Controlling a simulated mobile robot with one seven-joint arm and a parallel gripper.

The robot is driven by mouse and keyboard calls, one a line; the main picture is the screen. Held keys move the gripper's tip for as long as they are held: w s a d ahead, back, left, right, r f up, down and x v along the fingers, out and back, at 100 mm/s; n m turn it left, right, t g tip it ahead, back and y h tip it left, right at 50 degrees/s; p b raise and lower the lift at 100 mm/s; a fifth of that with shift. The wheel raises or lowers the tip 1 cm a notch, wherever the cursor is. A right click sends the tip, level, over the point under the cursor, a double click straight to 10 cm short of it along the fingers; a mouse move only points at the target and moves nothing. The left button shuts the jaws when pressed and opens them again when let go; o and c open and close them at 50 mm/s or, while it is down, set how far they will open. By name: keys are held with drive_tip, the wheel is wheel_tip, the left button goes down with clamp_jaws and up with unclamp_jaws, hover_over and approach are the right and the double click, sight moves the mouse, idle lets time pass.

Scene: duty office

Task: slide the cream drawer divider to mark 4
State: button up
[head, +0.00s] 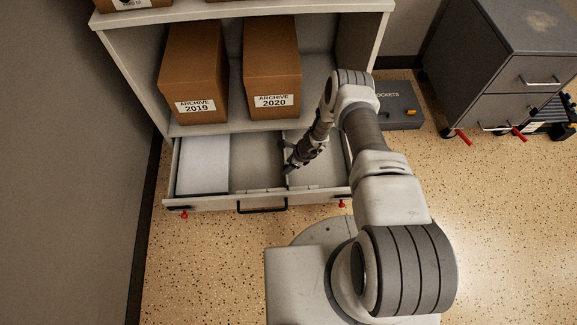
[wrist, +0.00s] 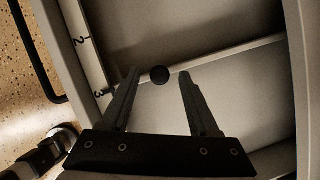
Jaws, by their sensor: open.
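The open drawer (head: 258,176) sits under a shelf in the head view. In the wrist view, the cream divider (wrist: 235,52) runs across the drawer, its near end close to the mark 3 (wrist: 99,93). The mark 2 (wrist: 81,41) is further up the same drawer wall; mark 4 is not visible. A round black knob (wrist: 160,75) shows at the divider. My gripper (wrist: 159,73) is open, its fingers on either side of the knob with gaps showing. In the head view my gripper (head: 288,171) reaches down into the drawer and partly hides the divider.
A pale flat block (head: 203,165) fills the drawer's left part. Boxes marked ARCHIVE 2019 (head: 193,75) and ARCHIVE 2020 (head: 272,70) stand on the shelf above. A black handle (head: 262,205) is on the drawer front. A dark case (head: 398,105) and a grey cabinet (head: 505,75) stand right.

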clamp_jaws()
idle(0.3)
idle(1.1)
